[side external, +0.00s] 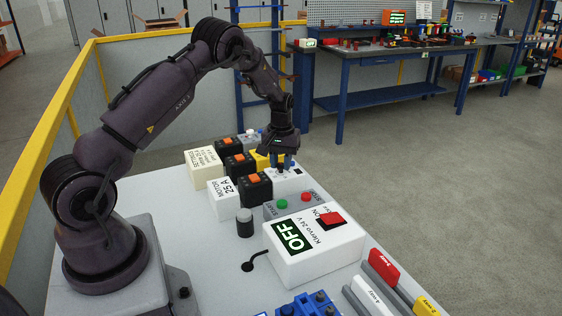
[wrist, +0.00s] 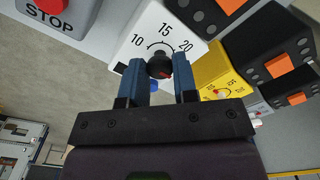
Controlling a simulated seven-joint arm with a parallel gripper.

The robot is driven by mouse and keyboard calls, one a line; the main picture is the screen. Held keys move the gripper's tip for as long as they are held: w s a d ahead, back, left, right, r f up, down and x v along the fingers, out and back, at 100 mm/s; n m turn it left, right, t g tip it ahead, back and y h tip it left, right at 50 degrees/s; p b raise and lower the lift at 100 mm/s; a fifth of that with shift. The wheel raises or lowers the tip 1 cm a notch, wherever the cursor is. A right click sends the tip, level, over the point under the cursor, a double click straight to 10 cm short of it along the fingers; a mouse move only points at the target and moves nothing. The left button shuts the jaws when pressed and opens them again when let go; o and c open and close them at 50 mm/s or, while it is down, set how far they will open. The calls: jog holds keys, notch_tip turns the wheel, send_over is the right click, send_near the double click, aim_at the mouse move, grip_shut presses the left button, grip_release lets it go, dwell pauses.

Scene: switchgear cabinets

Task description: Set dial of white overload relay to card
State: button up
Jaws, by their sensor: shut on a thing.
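The white overload relay (wrist: 150,22) fills the top middle of the wrist view, with 10, 15 and 20 readable on its scale. In the side view my gripper (side external: 284,160) points down onto the white relay (side external: 288,184). A white block (side external: 222,196) with printed text, seemingly "MOTOR 25 A", stands left of it. A cream block (side external: 203,169) behind has smaller text that I cannot read surely.
A yellow relay (wrist: 222,75) is right beside the white one. Black contactors with orange tops (side external: 254,187) stand close by. A start/stop box (side external: 290,203) and a white box showing OFF (side external: 312,248) with a red switch are in front. Coloured handles (side external: 383,265) lie at right.

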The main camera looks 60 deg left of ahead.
aim_at(281, 164)
jog(key=shift+m, duration=0.4)
jog(key=o, duration=0.9)
notch_tip(281, 164, up, 13)
jog(key=shift+r, duration=0.1)
dwell(0.4)
jog(key=s+d+r+m+t, duration=0.2)
jog(key=s+d+r+m, duration=0.1)
jog(key=s+d, duration=0.4)
jog(key=s+d+r+m+t, duration=0.1)
jog(key=s+d+r+m, duration=0.2)
jog(key=s+d+r, duration=0.3)
jog(key=s+d+r+m+t, duration=0.2)
jog(key=s+d+r+m, duration=0.1)
jog(key=s+d, duration=0.7)
jog(key=shift+d+r+t, duration=0.15)
jog(key=shift+d+r, duration=0.2)
jog(key=shift+d, duration=0.4)
jog(key=shift+d+r+t, duration=0.15)
jog(key=shift+d+r, duration=0.2)
jog(key=shift+d, duration=0.35)
